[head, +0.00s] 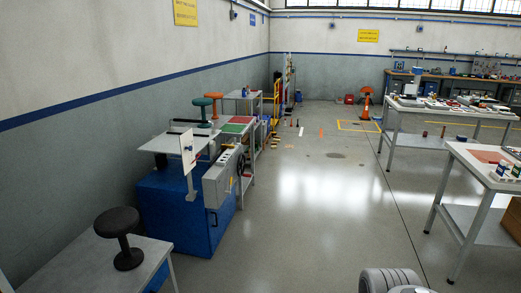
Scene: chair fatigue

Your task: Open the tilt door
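A blue machine (176,216) with a pale flat top (168,143) stands by the left wall. A grey control box (222,178) with small buttons sits on its front right. An upright white plate (187,150) stands on a grey post in front of the top. I cannot tell which part is the tilt door, or whether it is open. A rounded grey part of my own arm shows at the bottom edge; my gripper is not in view.
A black stool (122,238) stands on a grey table (78,258) at the lower left. Green and orange stools are behind the machine. Worktables (470,180) with small items stand at right. The grey floor (310,210) between is clear.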

